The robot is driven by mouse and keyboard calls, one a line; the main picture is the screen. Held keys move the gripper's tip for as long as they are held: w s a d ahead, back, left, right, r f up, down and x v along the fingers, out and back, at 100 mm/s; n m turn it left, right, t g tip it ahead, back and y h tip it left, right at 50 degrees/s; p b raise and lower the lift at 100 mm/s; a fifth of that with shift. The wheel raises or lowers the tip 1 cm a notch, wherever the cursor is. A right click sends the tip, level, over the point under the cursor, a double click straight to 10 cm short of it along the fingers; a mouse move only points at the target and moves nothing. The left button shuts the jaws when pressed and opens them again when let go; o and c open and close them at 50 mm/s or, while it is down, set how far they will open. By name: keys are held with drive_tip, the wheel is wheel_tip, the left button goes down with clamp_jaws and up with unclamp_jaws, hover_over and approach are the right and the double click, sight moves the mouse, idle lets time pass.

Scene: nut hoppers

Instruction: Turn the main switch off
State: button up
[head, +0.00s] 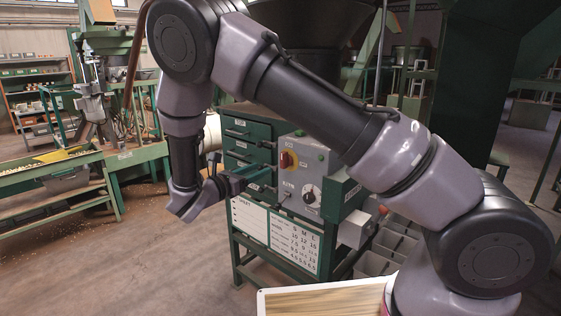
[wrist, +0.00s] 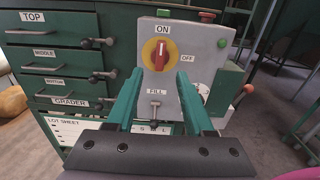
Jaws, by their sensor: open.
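The main switch is a red handle on a yellow disc (wrist: 158,54) on a grey panel (wrist: 200,40); it also shows in the head view (head: 287,159). In the wrist view the red handle stands upright, toward the ON label (wrist: 162,29). The OFF label (wrist: 187,58) is to its right. My gripper (wrist: 160,78) is open and empty, its two green fingers pointing at the panel. The fingertips appear just below and to either side of the switch; the remaining distance is hard to tell. In the head view my gripper (head: 262,171) is left of the panel.
Labelled drawers with handles (wrist: 60,53) stand left of the panel. A FILL label and small metal lever (wrist: 154,106) are below the switch, between my fingers. A dial with a black knob (head: 309,196) sits lower on the panel. A wooden-topped board (head: 320,301) is at the front.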

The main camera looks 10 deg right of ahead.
sight(282, 159)
drive_tip(key=x, duration=1)
drive_tip(key=shift+w+d, duration=0.15)
drive_tip(key=shift+d, duration=0.05)
drive_tip(key=shift+c, duration=0.3)
clamp_jaws()
